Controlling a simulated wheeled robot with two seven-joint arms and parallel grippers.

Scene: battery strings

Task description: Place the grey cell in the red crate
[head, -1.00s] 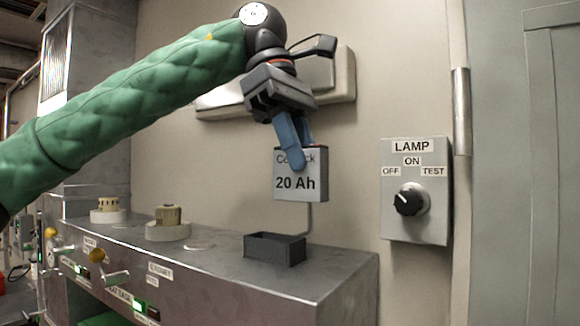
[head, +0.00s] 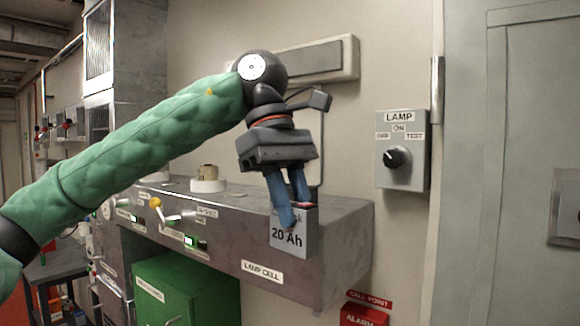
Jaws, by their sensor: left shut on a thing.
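The grey cell (head: 291,241), a box marked 20 Ah, is upright in the head view, a little right of centre. My left gripper (head: 296,213) is shut on its top edge with two blue fingers and holds it. The cell shows in front of the bench's right part; I see no support under it. The red crate cannot be made out for sure. My right gripper is not in view.
A metal bench (head: 345,215) with a LAMP CELL label runs along the wall, with a green cabinet (head: 185,290) below. A lamp switch box (head: 402,170) is on the wall. A red alarm box (head: 364,314) is low at the right.

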